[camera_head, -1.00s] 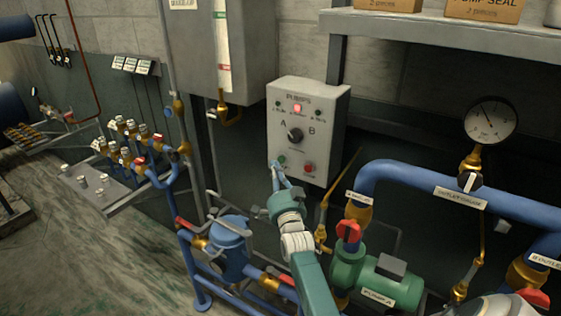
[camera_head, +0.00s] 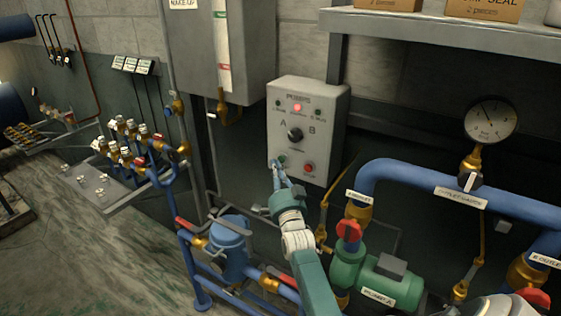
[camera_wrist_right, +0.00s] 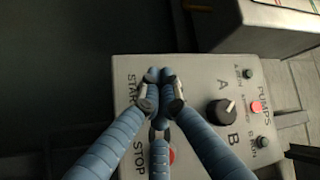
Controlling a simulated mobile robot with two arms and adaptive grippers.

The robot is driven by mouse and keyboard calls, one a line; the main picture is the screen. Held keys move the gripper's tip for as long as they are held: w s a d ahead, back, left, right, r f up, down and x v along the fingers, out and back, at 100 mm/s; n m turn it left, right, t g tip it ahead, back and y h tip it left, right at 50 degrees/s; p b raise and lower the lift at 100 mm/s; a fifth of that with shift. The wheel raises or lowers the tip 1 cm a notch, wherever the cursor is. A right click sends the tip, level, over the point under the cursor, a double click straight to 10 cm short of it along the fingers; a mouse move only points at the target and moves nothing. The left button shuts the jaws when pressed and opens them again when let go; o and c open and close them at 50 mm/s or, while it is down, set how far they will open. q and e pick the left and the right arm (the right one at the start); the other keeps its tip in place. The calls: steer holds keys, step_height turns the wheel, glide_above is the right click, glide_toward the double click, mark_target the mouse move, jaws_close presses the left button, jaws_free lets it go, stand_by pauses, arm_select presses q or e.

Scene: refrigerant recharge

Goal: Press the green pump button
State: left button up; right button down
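The grey pump control box (camera_head: 327,118) is on the wall in the middle of the head view. Its green button (camera_head: 282,158) shows at the lower left of the panel, just beside my fingertips. My right gripper (camera_head: 276,164) is at this lower left corner, with its fingers drawn together. In the right wrist view the fingertips of the right gripper (camera_wrist_right: 158,75) meet over the START end of the panel and hide the green button. I cannot tell if they touch it. My left gripper is not in view.
A red button (camera_head: 309,168) is right of the green one, and a black A/B selector knob (camera_head: 295,135) above. A red lamp (camera_head: 297,107) glows at the top. Blue pipes (camera_head: 430,180) and a green pump (camera_head: 362,275) stand close to the right arm.

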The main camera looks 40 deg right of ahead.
steer(key=shift+w+d+b, duration=0.25)
steer(key=shift+d+b, duration=0.05)
steer(key=shift+d, duration=0.35)
stand_by(0.7)
steer(key=shift+a, duration=0.1)
stand_by(0.3)
steer(key=shift+s+a+p, duration=0.4)
steer(key=shift+a+p, duration=0.1)
steer(key=shift+a, duration=0.2)
steer(key=shift+a, duration=0.1)
steer(key=shift+s+a+p, duration=0.3)
steer(key=shift+a+p, duration=0.05)
steer(key=shift+a, duration=0.4)
steer(key=shift+s+a+p, duration=0.3)
steer(key=shift+a+p, duration=0.05)
steer(key=shift+a, duration=0.4)
steer(key=shift+s+a+p, duration=0.3)
steer(key=shift+a+p, duration=0.05)
steer(key=shift+a, duration=0.4)
